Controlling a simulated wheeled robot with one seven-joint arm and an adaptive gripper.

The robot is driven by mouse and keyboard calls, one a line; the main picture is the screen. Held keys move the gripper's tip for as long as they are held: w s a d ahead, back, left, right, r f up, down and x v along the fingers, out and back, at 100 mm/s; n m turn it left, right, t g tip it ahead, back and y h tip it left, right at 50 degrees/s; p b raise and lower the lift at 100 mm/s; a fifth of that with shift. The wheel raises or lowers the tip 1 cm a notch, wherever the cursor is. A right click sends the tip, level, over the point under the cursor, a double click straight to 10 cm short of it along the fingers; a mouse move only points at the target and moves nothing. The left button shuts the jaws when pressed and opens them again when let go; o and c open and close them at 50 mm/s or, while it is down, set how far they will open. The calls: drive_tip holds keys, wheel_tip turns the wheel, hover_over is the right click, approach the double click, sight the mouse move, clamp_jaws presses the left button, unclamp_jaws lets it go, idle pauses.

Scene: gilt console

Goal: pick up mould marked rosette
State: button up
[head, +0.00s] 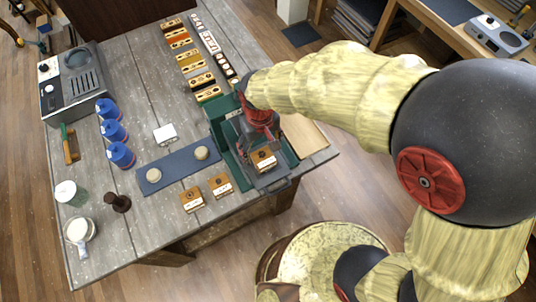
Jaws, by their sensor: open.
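Small wooden moulds with white labels stand at the front of the table: one at the left (192,199), one beside it (220,185), and one (263,160) at the green tray (221,127). The labels are too small to read, so I cannot tell which is marked rosette. My gripper (260,135), with a red body, is over the green tray, just behind the mould there. It is open. Its fingertips are hard to make out against the dark grey parts around that mould, and I cannot tell whether they touch it.
A blue mat (178,171) with two round pale pieces lies left of the tray. Rows of coloured blocks (195,62) lie behind. A wooden board (304,134) is at right.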

sight(264, 157)
drive_tip(key=f, duration=0.5)
drive_tip(key=shift+s+d+f+b, duration=0.1)
drive_tip(key=shift+d+f+b, duration=0.2)
drive_tip(key=shift+f+b, duration=0.1)
drive_tip(key=shift+c, duration=1.3)
drive_tip(key=c, duration=1)
